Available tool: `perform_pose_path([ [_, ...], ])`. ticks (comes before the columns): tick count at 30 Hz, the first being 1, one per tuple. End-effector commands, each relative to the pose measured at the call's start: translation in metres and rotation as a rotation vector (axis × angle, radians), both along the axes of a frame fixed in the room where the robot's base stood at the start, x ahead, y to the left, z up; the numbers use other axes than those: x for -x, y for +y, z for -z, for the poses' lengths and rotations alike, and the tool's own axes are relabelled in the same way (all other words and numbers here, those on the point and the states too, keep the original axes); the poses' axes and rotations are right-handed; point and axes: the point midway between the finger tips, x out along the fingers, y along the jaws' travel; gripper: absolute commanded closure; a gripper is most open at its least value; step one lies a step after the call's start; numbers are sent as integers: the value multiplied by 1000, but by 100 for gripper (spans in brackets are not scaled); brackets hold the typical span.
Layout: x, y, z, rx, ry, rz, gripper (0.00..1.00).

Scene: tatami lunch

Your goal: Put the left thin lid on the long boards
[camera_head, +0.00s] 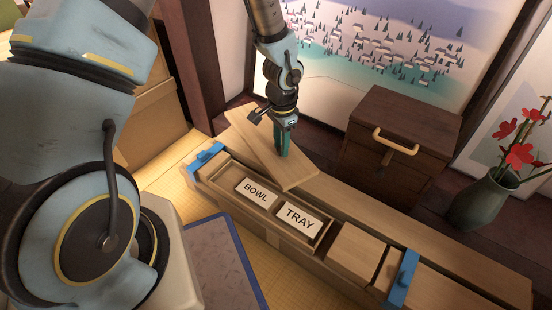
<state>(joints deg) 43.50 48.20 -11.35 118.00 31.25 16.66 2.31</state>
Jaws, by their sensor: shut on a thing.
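A thin light-wood lid (258,152) lies slanted at the left end of the long boards (375,205), behind the label tray. My gripper (283,152) points down over it, with its green fingers shut on the lid near its middle. I cannot tell whether the lid rests on the boards or hangs just above them. The long boards run from there toward the lower right. A second lid-like wooden piece (357,253) sits to the right of the label tray.
A shallow wooden tray (232,183) holds cards reading BOWL and TRAY. A brown drawer box (400,135) stands behind the boards, and a green vase (480,203) with red flowers is at the right.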

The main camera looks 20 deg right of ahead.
Motion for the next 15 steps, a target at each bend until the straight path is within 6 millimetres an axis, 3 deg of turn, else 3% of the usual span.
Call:
perform_pose_path([
  [1,0,0,15,-1,1,1,100],
  [12,0,0,58,0,0,0,100],
  [15,0,0,62,0,0,-2,100],
])
